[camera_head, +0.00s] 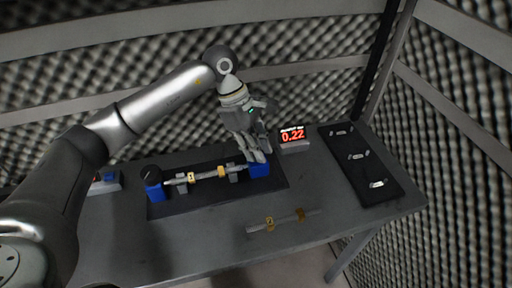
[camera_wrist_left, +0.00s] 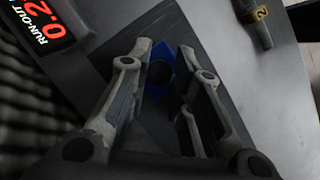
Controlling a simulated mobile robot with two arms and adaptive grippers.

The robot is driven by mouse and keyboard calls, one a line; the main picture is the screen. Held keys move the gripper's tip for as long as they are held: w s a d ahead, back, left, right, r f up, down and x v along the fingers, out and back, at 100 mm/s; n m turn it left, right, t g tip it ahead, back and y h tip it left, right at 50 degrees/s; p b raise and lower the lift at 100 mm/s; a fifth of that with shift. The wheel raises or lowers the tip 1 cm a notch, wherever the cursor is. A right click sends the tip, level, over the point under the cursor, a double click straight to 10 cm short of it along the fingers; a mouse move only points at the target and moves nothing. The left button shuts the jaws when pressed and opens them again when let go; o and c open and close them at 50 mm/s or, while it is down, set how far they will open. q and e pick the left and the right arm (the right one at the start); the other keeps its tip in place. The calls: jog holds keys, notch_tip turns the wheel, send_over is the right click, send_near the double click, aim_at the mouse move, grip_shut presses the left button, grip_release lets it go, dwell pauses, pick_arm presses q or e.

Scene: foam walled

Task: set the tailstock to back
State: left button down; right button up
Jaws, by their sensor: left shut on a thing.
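The tailstock (camera_head: 260,170) is the blue block at the right end of the dark fixture (camera_head: 215,200). My left gripper (camera_head: 258,156) reaches down onto it from above. In the left wrist view the blue tailstock (camera_wrist_left: 153,83) shows between the two fingers of my left gripper (camera_wrist_left: 166,50), which are shut on it. The fingers partly cover it. My right gripper is not in view.
A run-out display (camera_head: 293,138) reading 0.22 stands behind the tailstock. A second tagged shaft (camera_head: 283,221) lies on the table in front. A dark panel (camera_head: 360,160) with several small metal parts lies at right. A small box with buttons (camera_head: 106,182) is at left. Foam walls surround the table.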

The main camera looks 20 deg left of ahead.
pick_arm(q)
jog(key=shift+w+d+b, duration=0.35)
jog(key=shift+w+d, duration=0.1)
jog(key=shift+d, duration=0.2)
jog(key=shift+w+d+b, duration=0.3)
jog(key=shift+w+d, duration=0.1)
jog(key=shift+d, duration=0.2)
jog(key=shift+r, duration=0.1)
jog(key=c, duration=1.6)
grip_release()
jog(key=o, duration=0.3)
jog(key=shift+w+d, duration=0.1)
jog(key=v, duration=1.1)
jog(key=shift+r, duration=0.4)
